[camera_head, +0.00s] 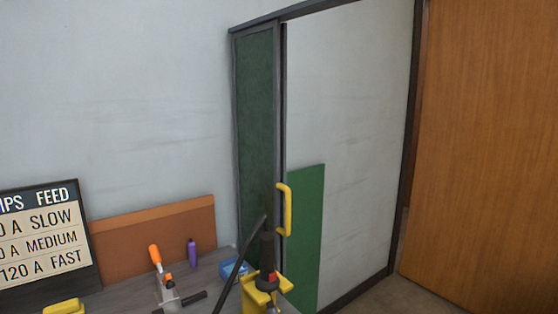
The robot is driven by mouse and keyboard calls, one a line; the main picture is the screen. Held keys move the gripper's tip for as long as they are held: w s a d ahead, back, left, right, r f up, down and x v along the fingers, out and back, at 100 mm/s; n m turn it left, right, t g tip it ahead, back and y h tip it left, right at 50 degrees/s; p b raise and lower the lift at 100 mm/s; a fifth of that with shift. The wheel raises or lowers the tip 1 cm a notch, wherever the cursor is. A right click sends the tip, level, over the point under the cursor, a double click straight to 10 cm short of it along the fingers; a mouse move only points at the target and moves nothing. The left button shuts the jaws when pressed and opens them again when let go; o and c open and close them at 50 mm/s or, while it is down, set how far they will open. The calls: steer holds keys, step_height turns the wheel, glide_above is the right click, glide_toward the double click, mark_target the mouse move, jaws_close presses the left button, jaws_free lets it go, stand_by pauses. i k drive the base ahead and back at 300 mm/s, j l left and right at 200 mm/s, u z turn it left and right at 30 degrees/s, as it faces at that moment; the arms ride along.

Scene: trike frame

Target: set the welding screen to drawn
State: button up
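The welding screen (256,130) is a dark green panel in a grey frame. It stands at the left end of a tall dark frame with a top rail (300,10). A yellow handle (285,210) sits on its right edge. To the right of the screen, the frame is open, and pale wall shows through it. My gripper is not in view.
A torch-like tool (267,252) with a black cable stands in a yellow holder (267,285) before the screen's lower part. A bench (110,298) holds a clamp (170,295), purple bottle (192,254) and sign (42,235). A lower green panel (306,240) shows inside the opening. A wooden door-like panel (485,150) stands right.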

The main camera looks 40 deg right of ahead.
mark_target(256, 51)
steer(key=z, duration=1.1)
steer(key=i+j+z, duration=0.15)
steer(key=z, duration=0.15)
steer(key=i+j+z, duration=0.15)
steer(key=z, duration=0.2)
steer(key=j, duration=0.1)
